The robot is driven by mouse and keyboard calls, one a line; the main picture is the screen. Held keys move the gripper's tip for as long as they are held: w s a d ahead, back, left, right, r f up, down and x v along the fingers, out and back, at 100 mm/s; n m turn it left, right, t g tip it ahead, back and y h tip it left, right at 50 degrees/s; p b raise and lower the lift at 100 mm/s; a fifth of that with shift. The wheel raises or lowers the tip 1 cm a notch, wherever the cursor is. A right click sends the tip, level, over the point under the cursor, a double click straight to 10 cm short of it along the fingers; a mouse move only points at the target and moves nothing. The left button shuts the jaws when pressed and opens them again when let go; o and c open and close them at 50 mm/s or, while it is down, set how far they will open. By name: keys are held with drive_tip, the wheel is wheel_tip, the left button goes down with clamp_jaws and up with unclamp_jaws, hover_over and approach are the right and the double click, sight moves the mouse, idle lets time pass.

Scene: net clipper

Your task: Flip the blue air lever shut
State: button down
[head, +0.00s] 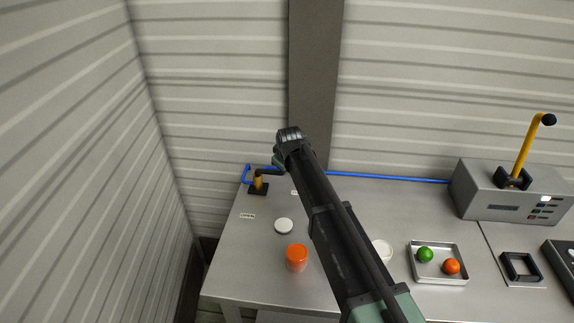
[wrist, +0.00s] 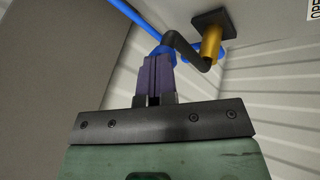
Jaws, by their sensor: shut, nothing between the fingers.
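The air valve has a yellow post (head: 258,182) on a black base plate at the back left of the table. A dark bent lever arm (head: 270,171) runs right from its top, and its far end is hidden by my gripper (head: 279,162). In the wrist view the yellow post (wrist: 211,44), the dark lever arm (wrist: 184,49) and a blue lever end (wrist: 163,52) show. My gripper (wrist: 156,62) is shut and empty, with its purple fingers right at the blue end. I cannot tell whether they touch it.
A blue hose (head: 390,178) runs along the back to a grey machine (head: 505,190) with a yellow handle. A white disc (head: 284,226), an orange jar (head: 296,258) and a tray (head: 440,280) with two balls stand on the table. Walls close in behind and left.

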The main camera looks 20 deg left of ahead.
idle(0.4)
drive_tip(key=d+p+v, duration=0.2)
drive_tip(key=p+v, duration=0.8)
drive_tip(key=v, duration=0.2)
drive_tip(key=shift+s+d, duration=0.15)
drive_tip(key=shift+d, duration=0.3)
drive_tip(key=shift+f, duration=0.1)
